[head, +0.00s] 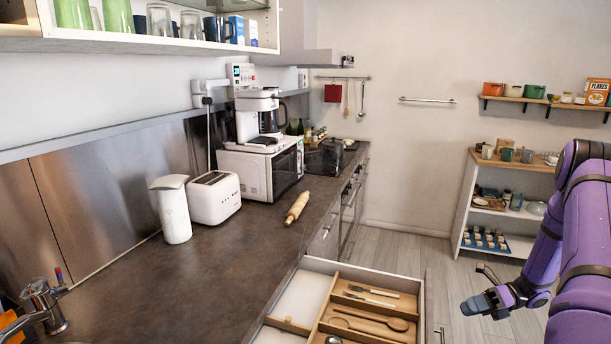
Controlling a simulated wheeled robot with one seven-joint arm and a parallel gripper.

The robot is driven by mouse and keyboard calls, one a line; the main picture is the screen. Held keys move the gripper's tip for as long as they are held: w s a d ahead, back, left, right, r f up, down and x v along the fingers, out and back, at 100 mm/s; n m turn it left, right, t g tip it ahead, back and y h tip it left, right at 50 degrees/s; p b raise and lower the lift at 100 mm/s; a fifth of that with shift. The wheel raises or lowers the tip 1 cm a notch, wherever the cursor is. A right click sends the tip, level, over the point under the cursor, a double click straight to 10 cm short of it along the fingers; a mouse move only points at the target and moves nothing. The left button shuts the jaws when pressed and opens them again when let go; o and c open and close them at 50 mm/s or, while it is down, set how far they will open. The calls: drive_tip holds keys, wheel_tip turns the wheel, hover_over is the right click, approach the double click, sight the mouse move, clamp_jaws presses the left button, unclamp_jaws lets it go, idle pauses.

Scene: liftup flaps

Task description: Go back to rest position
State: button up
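My gripper (486,290) hangs at the end of my purple arm on the right side of the head view. It is over the floor, to the right of the open drawer and apart from it. Nothing shows held in it, but it is small and seen at an angle, so I cannot tell whether its fingers are open or shut. The arm is bent, with its upper links at the right edge of the view.
An open drawer (421,300) with cutlery juts out from the counter (240,265). A rolling pin (297,206), toaster (214,197), white jug (172,209) and microwave (262,170) stand or lie on the counter. A shelf unit (463,205) stands behind my arm. Floor between is clear.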

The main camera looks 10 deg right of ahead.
drive_tip(key=a+r+n+g+h, duration=0.2)
drive_tip(key=a+r+n+h, duration=0.45)
drive_tip(key=r, duration=0.65)
drive_tip(key=a+r+n+g+h, duration=0.3)
drive_tip(key=a+r+n, duration=0.6)
drive_tip(key=r, duration=0.4)
drive_tip(key=s+a+r+n+t+h, duration=0.3)
drive_tip(key=s+a+r+n+t, duration=0.1)
drive_tip(key=s+a+r+n, duration=0.2)
drive_tip(key=s+a+r+n+t+h, duration=0.3)
drive_tip(key=s+a+r+n, duration=0.3)
drive_tip(key=s+r+n, duration=0.2)
drive_tip(key=shift+s+r+n+t, duration=0.35)
drive_tip(key=shift+s+n, duration=0.8)
drive_tip(key=shift+s, duration=0.85)
drive_tip(key=shift+s+f+h, duration=0.1)
drive_tip(key=shift+h, duration=0.15)
